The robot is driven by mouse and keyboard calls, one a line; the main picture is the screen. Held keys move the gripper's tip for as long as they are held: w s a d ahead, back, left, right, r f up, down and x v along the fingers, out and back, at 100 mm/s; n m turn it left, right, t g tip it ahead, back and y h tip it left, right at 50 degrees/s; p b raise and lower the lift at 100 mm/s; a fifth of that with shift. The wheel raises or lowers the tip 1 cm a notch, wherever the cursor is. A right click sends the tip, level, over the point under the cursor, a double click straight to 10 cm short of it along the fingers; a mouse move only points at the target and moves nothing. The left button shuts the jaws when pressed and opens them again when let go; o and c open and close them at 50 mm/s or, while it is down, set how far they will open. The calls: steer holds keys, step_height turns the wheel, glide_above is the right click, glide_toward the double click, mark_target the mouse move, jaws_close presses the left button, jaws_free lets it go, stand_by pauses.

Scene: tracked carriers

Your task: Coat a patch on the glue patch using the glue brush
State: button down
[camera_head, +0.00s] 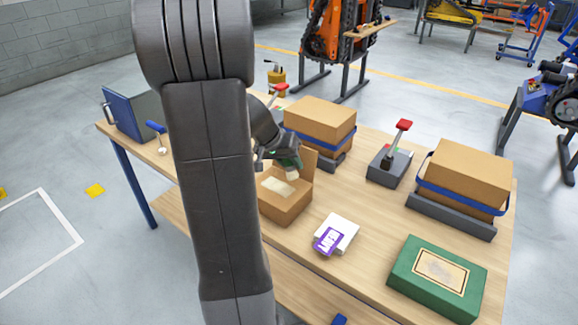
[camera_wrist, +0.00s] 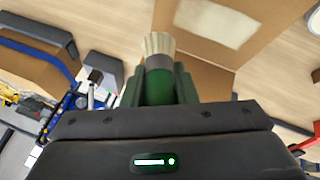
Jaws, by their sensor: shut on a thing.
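My gripper (camera_head: 287,160) is shut on the green-handled glue brush (camera_head: 292,173), above an open cardboard box on the workbench. In the wrist view, the brush (camera_wrist: 158,48) has pale bristles and a grey collar and points away between the fingers of my gripper (camera_wrist: 158,85). The glue patch (camera_head: 275,185) is a pale area on the box's brown cardboard face. It also shows in the wrist view (camera_wrist: 215,20), to the right of the bristles. The bristles are close to the patch; whether they touch the cardboard I cannot tell.
The open box (camera_head: 285,207) stands on the wooden bench. A white box with a purple label (camera_head: 337,234), a green box (camera_head: 437,278), a grey device with a red handle (camera_head: 389,165) and a blue-strapped carton (camera_head: 467,172) are nearby. My arm hides the bench's left middle.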

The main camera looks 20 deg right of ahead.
steer(key=shift+r+p, duration=0.45)
steer(key=shift+r, duration=0.65)
